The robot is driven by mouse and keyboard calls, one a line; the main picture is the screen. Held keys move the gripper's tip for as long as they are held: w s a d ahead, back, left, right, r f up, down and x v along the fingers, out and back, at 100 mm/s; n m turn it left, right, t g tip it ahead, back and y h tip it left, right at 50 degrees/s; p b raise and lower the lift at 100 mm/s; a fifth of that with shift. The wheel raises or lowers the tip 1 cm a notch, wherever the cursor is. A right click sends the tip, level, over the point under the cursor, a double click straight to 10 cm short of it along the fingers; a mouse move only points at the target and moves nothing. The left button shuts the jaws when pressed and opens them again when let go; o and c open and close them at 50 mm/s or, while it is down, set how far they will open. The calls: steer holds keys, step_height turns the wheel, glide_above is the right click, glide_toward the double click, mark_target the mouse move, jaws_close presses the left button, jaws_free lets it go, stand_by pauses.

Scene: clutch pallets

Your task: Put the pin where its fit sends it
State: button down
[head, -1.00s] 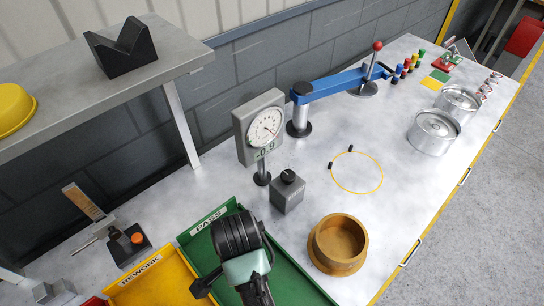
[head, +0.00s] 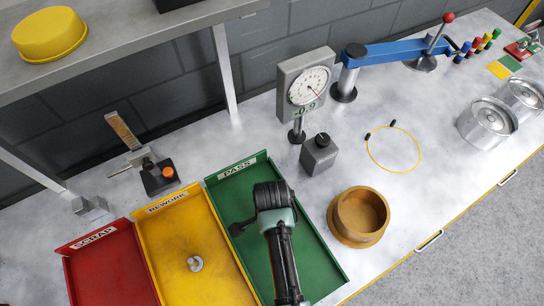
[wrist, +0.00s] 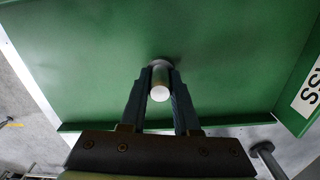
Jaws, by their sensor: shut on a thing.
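My gripper (wrist: 160,74) is shut on a pale metal pin (wrist: 160,93) in the wrist view, with a finger on either side of it. The pin has a wider head and a bright round end. Behind it is the floor of the green PASS tray (wrist: 80,60); I cannot tell whether the pin touches it. In the head view, my arm's dark wrist is over the PASS tray (head: 230,193) and hides the pin. The yellow REWORK tray (head: 160,240), holding another metal pin (head: 195,263), and the red SCRAP tray (head: 100,265) stand to the left.
A dial gauge (head: 305,85) stands behind the trays; its readout shows 0.9, sign unclear. A dark grey block (head: 319,155) and a round wooden bowl (head: 343,238) are right of the PASS tray. A yellow ring (head: 418,160) lies beyond. A shelf (head: 150,20) overhangs at upper left.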

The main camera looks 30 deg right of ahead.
steer(key=shift+f, duration=0.2)
steer(key=c, duration=0.6)
jaws_free()
steer(key=shift+c, duration=0.2)
steer(key=shift+r, duration=0.2)
step_height(320, 180, up, 12)
